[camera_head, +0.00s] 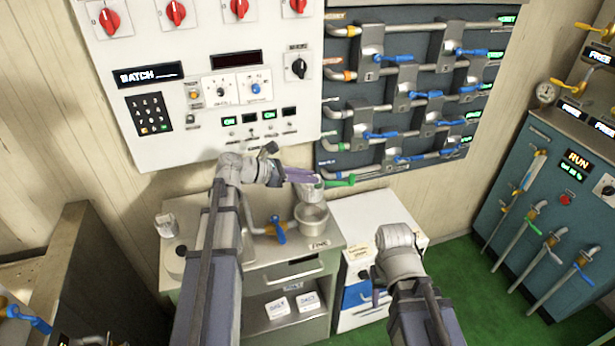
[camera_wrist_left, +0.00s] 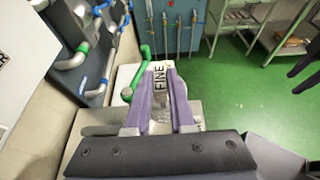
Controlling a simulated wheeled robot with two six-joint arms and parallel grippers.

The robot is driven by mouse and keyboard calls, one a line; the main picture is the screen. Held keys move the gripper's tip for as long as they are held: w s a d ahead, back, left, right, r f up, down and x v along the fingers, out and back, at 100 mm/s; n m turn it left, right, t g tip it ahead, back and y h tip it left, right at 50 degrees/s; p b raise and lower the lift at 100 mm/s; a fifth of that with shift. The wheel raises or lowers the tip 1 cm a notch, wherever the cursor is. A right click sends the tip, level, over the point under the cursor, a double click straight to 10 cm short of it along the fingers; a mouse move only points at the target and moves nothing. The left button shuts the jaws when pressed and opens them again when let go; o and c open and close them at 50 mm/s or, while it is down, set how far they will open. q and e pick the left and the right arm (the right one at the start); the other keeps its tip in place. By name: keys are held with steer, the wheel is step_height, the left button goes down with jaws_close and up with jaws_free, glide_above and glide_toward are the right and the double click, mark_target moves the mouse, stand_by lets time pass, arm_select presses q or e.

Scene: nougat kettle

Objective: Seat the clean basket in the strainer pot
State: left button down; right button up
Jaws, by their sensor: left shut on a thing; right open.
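My left gripper (camera_head: 303,176), with purple fingers, is shut on a pale basket (camera_head: 311,193) with a green handle (camera_head: 341,181). In the left wrist view a "FINE" label (camera_wrist_left: 159,82) shows between the fingers (camera_wrist_left: 160,100), with the green handle (camera_wrist_left: 142,62) just left of it. The basket is above the round metal strainer pot (camera_head: 312,217) on the counter; whether they touch is not clear. The fingers partly hide the basket. My right gripper (camera_head: 378,290) is open and appears empty, low in front of the white cabinet.
A blue-handled valve (camera_head: 279,232) sits on the pipe left of the pot. A small pale container (camera_head: 166,225) stands at the counter's left. The control panel (camera_head: 215,85) and pipe board (camera_head: 410,95) are behind. White cards (camera_head: 278,307) lie on the lower shelf.

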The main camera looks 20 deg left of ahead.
mark_target(307, 200)
arm_select(q)
steer(key=shift+f+b, duration=4.5)
steer(key=shift+f, duration=0.15)
steer(key=shift+f+b, duration=1.55)
steer(key=shift+b, duration=0.05)
steer(key=shift+c, duration=1)
jaws_free()
steer(key=shift+r, duration=0.15)
